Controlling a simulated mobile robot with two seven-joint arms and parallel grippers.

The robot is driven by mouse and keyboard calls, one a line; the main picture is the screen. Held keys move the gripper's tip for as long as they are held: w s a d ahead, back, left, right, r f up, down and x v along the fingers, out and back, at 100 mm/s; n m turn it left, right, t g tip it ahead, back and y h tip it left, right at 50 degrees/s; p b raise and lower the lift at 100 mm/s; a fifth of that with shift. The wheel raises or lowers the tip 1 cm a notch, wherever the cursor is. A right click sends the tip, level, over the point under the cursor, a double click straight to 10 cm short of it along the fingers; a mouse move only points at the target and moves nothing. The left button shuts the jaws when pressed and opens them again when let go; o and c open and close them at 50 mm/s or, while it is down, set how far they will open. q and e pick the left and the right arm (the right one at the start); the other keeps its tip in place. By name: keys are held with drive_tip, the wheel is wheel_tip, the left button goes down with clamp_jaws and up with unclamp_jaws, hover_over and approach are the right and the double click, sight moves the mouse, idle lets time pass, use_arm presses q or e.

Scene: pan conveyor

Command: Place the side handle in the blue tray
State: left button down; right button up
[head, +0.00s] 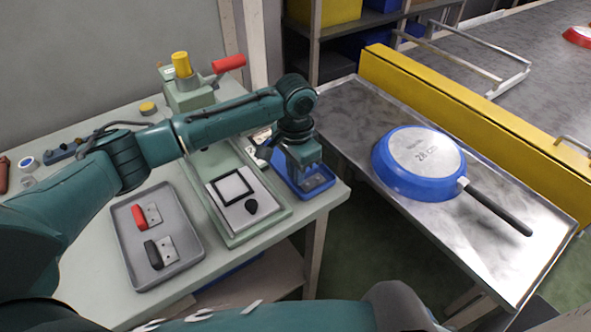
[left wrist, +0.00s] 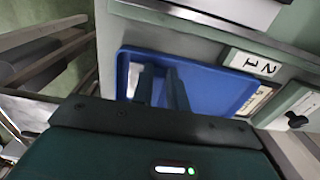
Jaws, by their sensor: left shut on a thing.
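The blue tray (head: 322,184) lies at the right end of the green table, and it fills the middle of the left wrist view (left wrist: 222,88). My left gripper (head: 304,172) points down over the tray. Its two fingers (left wrist: 163,90) are close together, shut on the side handle, which they mostly hide. A pale piece (left wrist: 134,78) shows beside one finger in the left wrist view. I cannot tell whether the held part touches the tray floor. A red handle (head: 147,215) and a black handle (head: 155,254), each with a metal plate, lie in a grey tray (head: 187,222). My right gripper is out of view.
A green fixture (head: 284,212) with a black-and-white square pad stands beside the blue tray. A blue pan (head: 407,186) lies upside down on the metal table to the right. A yellow barrier (head: 470,115) runs behind it. A red-handled press (head: 188,90) stands at the back.

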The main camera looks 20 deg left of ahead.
use_arm(q)
drive_tip(key=shift+f, duration=0.1)
drive_tip(key=c, duration=1.4)
unclamp_jaws()
wheel_tip(320, 180, up, 12)
drive_tip(key=shift+r, duration=0.1)
